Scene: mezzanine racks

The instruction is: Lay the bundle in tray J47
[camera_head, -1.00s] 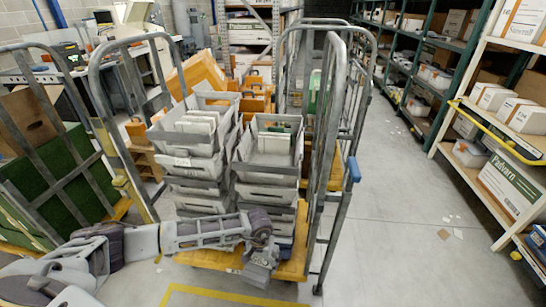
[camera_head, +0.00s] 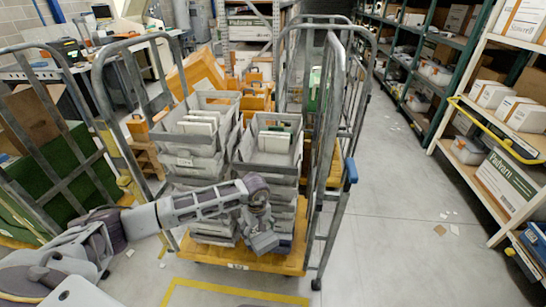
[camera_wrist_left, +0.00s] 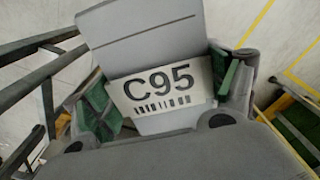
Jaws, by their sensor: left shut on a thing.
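My left gripper (camera_head: 263,241) hangs low in front of the two stacks of grey trays, over the front of the trolley. In the left wrist view its green-padded fingers (camera_wrist_left: 168,100) are shut on a grey slab-like thing (camera_wrist_left: 150,45) with a white label reading C95. I cannot tell for certain that this is the bundle. The left stack's top tray (camera_head: 186,162) and the right stack's top tray (camera_head: 268,168) hold upright white and green items. Tray labels are too small to read in the head view, so I cannot tell which is J47. My right gripper is out of view.
The trolley's yellow base (camera_head: 255,262) carries the stacks between metal side frames (camera_head: 328,150). A caged trolley with a green crate (camera_head: 45,178) stands at the left. Shelving (camera_head: 500,165) lines the right. The grey aisle floor (camera_head: 400,210) is mostly clear.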

